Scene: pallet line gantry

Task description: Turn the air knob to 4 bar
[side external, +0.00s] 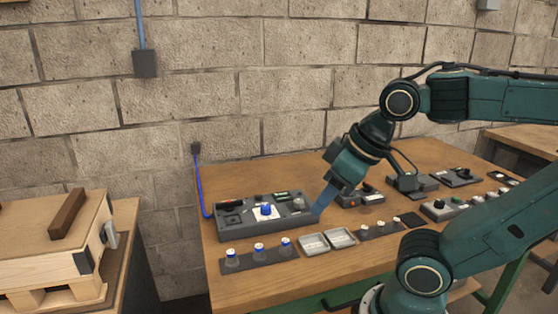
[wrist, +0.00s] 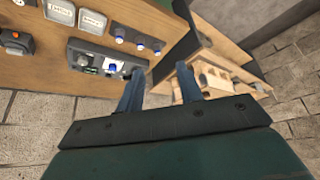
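A grey control panel (side external: 232,235) lies on the wooden bench, with a blue knob (side external: 266,210) on a white plate near its middle. The blue knob also shows in the wrist view (wrist: 112,66), just left of the fingers. I cannot read its scale or setting. A grey round knob (side external: 298,204) sits at the panel's right end. My gripper (side external: 317,212) is at the panel's right end in the side view, apart from the blue knob. In the wrist view its two blue fingers (wrist: 160,72) stand apart with nothing between them.
Several blue-and-white knobs (side external: 258,250) stand on a dark strip in front of the panel, beside two pale trays (side external: 314,243). More control boxes (side external: 360,196) lie to the right. A stone wall (side external: 270,90) rises behind. A pallet with wooden boxes (side external: 40,262) is at left.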

